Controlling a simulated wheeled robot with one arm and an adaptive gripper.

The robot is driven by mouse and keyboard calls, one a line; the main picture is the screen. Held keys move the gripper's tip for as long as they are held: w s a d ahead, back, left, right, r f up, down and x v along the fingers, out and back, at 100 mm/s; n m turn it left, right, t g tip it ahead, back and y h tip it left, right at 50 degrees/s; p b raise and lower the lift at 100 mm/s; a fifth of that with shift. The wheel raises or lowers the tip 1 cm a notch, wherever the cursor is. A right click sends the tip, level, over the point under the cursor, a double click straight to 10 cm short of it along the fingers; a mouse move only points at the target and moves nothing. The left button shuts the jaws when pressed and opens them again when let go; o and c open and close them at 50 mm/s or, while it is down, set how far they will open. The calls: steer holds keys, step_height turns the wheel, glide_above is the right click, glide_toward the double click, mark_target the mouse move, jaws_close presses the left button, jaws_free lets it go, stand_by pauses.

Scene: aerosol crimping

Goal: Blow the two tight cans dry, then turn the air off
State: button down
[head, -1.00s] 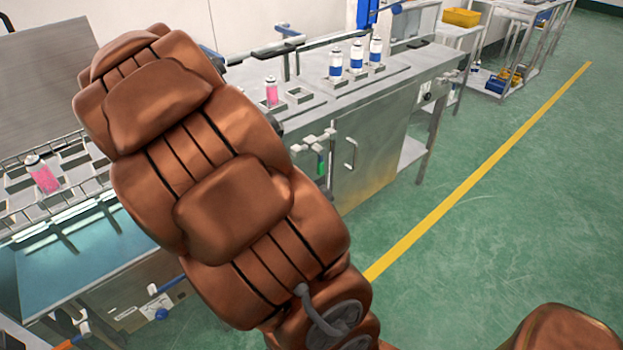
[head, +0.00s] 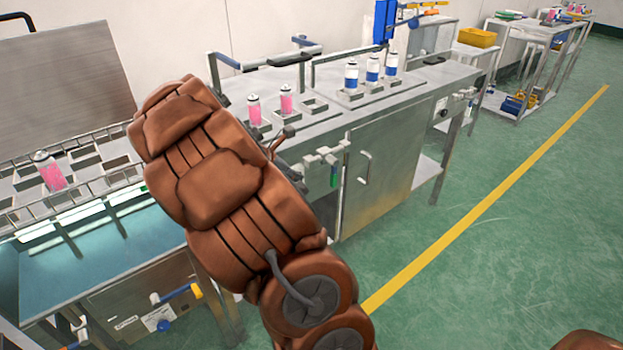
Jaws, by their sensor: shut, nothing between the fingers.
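Two pink cans with light tops, a left one (head: 254,111) and a right one (head: 286,100), stand upright in square holders on the steel bench (head: 330,118). I cannot tell whether they are wet. Another pink can (head: 50,172) leans in the rack over the water bath at left. A pipe fitting with a green handle (head: 333,175) is on the bench front; I cannot tell whether air flows. My brown arm crosses the middle and hides part of the bench.
Several white-and-blue cans (head: 372,70) stand in holders farther right. An empty holder (head: 314,106) is beside the pink cans. The water bath (head: 75,265) has a blue-and-yellow lever (head: 180,292) on its front. Green floor (head: 520,240) is clear at right.

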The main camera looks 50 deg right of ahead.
mark_target(331, 184)
steer(key=shift+s+d+r+x, duration=0.1)
steer(key=shift+d+r+x, duration=0.25)
steer(key=shift+x, duration=1.7)
steer(key=shift+s+d+r+x, duration=0.1)
steer(key=shift+d+r+x, duration=0.2)
steer(key=shift+x, duration=1.7)
steer(key=shift+s+d+r+x, duration=0.1)
steer(key=shift+d+r+x, duration=0.25)
steer(key=shift+x, duration=1.7)
